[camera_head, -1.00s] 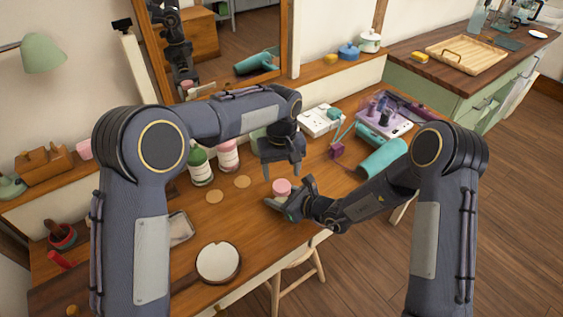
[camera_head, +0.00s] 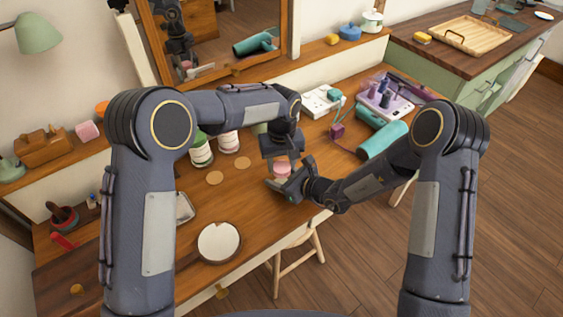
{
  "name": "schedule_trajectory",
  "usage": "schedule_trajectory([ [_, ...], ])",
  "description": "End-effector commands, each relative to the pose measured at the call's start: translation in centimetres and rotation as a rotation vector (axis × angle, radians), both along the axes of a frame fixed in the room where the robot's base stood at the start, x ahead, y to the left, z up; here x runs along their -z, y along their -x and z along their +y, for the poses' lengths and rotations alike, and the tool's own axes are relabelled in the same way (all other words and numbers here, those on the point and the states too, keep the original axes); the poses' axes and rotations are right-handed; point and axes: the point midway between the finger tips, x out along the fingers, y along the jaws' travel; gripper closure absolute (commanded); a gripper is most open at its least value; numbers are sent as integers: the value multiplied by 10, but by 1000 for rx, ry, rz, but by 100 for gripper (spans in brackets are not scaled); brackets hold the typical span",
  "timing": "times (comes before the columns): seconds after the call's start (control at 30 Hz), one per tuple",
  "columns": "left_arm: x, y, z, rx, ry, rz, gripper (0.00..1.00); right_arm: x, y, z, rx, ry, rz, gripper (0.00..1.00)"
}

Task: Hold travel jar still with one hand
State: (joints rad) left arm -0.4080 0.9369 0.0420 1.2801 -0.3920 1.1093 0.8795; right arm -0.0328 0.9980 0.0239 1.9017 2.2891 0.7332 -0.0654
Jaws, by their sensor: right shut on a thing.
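The travel jar, small with a pink lid (camera_head: 282,168), is near the front edge of the wooden table. My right gripper (camera_head: 284,182) comes in low from the right and is shut on the jar; its fingers hide most of the lower part. My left gripper (camera_head: 282,160) points down from above, its fingers apart on either side of the pink lid. I cannot tell whether they touch it.
A green-labelled bottle (camera_head: 201,152) and a pink-topped bottle (camera_head: 228,143) stand behind left. Two cork discs lie left of the jar.

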Motion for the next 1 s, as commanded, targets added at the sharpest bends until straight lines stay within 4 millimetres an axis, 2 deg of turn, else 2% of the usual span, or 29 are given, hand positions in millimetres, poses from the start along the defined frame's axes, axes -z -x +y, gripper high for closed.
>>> schedule_trajectory([
  [0.17,0,0,1,29,-1,0,83,0,0,-1,1,0,0,100],
  [0.4,0,0,1,277,-1,0,83,0,0,-1,2,0,0,100],
  [0.63,0,0,1,282,-2,0,83,0,-1,-1,2,0,0,100],
  [0.67,0,0,1,282,-2,0,54,0,0,-1,2,1,1,100],
  [0.7,0,0,1,282,-2,0,49,0,0,-1,2,0,0,100],
  [0.83,0,0,1,282,-1,-1,34,0,0,-1,2,0,-1,100],
  [1.0,0,0,-1,283,2,-1,34,0,0,0,0,1,-1,100],
])
